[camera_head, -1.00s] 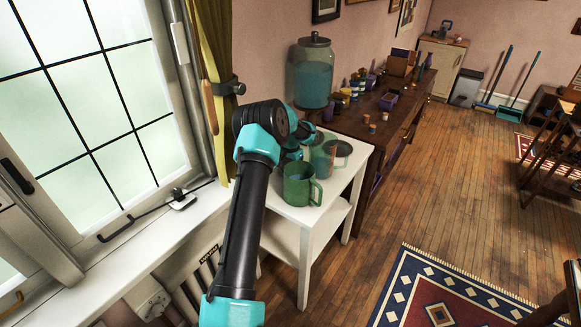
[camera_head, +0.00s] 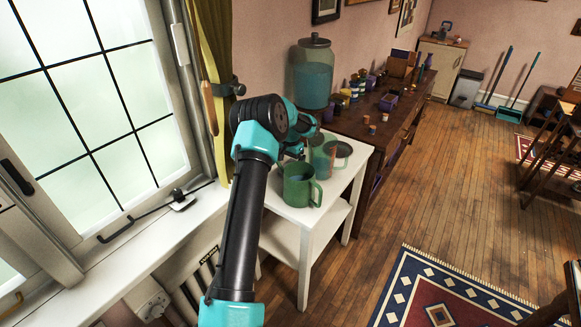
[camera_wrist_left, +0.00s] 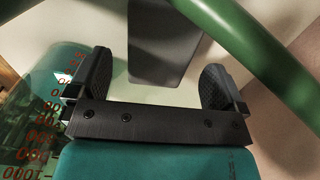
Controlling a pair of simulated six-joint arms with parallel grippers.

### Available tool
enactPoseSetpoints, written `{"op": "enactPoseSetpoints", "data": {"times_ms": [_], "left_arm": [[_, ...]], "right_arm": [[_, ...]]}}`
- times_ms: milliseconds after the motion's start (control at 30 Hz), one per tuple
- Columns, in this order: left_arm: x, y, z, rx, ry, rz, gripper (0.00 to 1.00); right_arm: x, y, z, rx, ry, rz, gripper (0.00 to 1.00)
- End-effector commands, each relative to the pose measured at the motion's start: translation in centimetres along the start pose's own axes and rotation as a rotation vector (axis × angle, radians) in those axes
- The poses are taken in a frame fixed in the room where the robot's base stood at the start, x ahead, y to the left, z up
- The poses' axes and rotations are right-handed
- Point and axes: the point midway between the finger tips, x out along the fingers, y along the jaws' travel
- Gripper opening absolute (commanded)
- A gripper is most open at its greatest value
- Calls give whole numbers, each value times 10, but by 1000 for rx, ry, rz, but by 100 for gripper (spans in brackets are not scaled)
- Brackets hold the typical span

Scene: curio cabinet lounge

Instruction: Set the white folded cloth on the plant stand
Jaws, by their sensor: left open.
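I cannot make out a white folded cloth in either view. A small white two-tier stand (camera_head: 328,208) by the window may be the plant stand; I cannot tell for sure. My left gripper (camera_head: 298,150) is over its top, partly hidden behind my own arm. In the left wrist view my left gripper (camera_wrist_left: 155,80) is open, with a dark grey flat piece (camera_wrist_left: 160,45) showing beyond and between its fingers. I see nothing clamped in it. My right gripper is not in view.
A green mug (camera_head: 301,188) and a clear measuring jug (camera_head: 322,160) crowd the white top. The jug's red-marked side (camera_wrist_left: 40,125) is close beside the left finger. A glass drink dispenser (camera_head: 312,75) and a dark sideboard (camera_head: 350,125) stand behind.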

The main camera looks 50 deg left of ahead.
Motion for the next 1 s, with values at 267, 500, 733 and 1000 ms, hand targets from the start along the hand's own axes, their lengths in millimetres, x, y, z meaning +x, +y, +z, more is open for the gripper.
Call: {"op": "enactPoseSetpoints", "data": {"times_ms": [267, 500, 733, 1000], "left_arm": [[-55, 0, 0, 0, 2, -1, 97], [-82, 0, 0, 1, 0, 0, 97], [-86, 0, 0, 1, -1, 0, 97], [-86, 0, 0, 0, 0, 0, 97]], "right_arm": [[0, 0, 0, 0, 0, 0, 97], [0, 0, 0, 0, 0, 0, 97], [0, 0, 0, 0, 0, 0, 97], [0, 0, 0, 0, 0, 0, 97]]}}
